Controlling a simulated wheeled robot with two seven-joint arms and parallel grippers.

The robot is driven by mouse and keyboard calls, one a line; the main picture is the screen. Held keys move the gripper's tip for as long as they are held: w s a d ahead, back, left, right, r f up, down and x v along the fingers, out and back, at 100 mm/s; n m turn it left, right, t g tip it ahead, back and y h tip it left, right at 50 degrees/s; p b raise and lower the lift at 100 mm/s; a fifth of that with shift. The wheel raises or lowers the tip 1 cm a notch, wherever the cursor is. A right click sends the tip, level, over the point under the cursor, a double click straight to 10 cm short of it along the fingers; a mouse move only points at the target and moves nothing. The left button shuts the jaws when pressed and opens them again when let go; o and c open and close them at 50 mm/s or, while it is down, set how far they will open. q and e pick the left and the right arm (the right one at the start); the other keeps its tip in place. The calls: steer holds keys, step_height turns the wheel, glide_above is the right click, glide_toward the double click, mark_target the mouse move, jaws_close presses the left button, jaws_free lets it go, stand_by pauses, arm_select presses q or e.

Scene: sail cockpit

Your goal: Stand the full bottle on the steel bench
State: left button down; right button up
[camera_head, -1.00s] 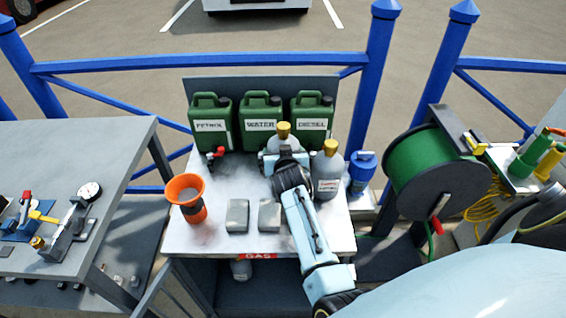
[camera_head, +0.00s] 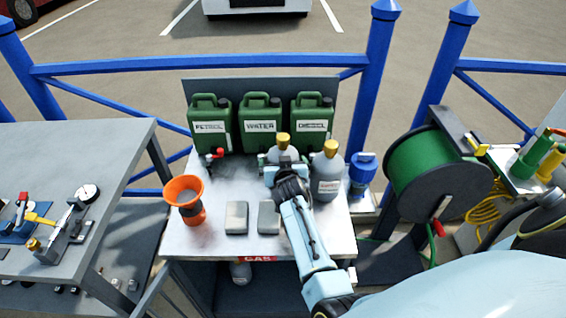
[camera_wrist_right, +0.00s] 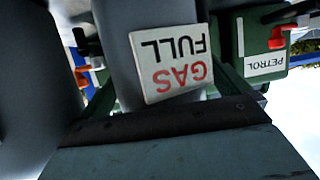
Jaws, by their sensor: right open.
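The full gas bottle (camera_head: 284,153) is grey with a brass-coloured cap and stands upright on the pale metal-topped table (camera_head: 230,250), in front of the green cans. Its "GAS FULL" label (camera_wrist_right: 175,65) appears upside down in the right wrist view. My right gripper (camera_head: 281,172) is open at the near side of this bottle; its teal body (camera_wrist_right: 180,150) shows below the label. The gripper hides the bottle's lower part and base. A second grey bottle (camera_head: 326,175) stands just to the right. A grey bench (camera_head: 110,150) is at the left. My left gripper is not in view.
Green cans marked petrol (camera_head: 210,128), water (camera_head: 262,127) and diesel (camera_head: 312,125) line the table's back. An orange funnel (camera_head: 185,190) and two grey blocks (camera_head: 237,217) stand in front. A green hose reel (camera_head: 440,170) is at the right.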

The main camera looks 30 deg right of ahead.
steer(key=shift+r, duration=0.1)
steer(key=shift+s+a+r, duration=0.1)
steer(key=shift+s+r, duration=0.05)
steer(key=shift+s, duration=0.05)
steer(key=p+v, duration=0.1)
steer(key=v, duration=0.6)
steer(key=shift+p, duration=0.35)
